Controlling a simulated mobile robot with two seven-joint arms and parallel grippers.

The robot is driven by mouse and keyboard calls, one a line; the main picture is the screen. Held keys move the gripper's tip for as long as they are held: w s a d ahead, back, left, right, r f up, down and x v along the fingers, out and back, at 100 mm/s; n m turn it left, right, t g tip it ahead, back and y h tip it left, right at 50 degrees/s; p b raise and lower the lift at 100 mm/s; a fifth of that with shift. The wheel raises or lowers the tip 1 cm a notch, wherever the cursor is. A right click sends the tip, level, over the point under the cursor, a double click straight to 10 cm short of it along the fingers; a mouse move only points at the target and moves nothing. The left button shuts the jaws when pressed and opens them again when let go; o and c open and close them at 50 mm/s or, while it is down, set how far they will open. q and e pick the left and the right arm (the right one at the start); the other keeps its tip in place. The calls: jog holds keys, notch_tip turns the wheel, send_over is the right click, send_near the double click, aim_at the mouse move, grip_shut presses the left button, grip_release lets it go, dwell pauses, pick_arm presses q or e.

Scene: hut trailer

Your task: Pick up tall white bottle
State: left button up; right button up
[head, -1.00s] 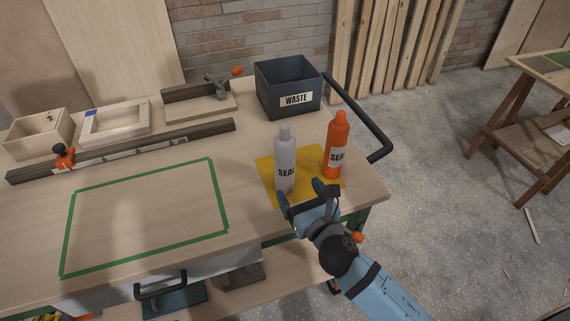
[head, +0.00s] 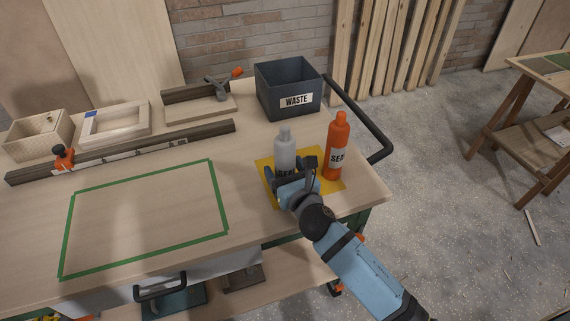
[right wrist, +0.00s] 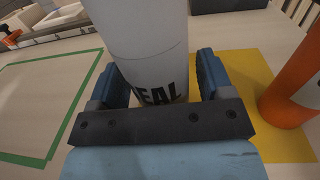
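The tall white bottle (head: 285,151) stands upright on the yellow mat (head: 263,166) at the right part of the workbench. My right gripper (head: 291,176) is at the bottle's lower part. In the right wrist view, the white bottle (right wrist: 140,45) stands between the two blue finger pads of the gripper (right wrist: 158,85). The fingers are spread, with a small gap visible at the right pad; whether the left pad touches is hard to tell. The bottle's base is partly hidden by the gripper. My left gripper is not in view.
An orange bottle (head: 337,142) stands just right of the gripper, also in the right wrist view (right wrist: 297,88). A dark waste bin (head: 289,87) is behind. A black rail (head: 362,122) borders the bench's right end. The green-taped area (head: 146,215) to the left is empty.

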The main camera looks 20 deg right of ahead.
jog(key=c, duration=1)
jog(key=shift+o, duration=0.2)
jog(key=shift+r, duration=0.1)
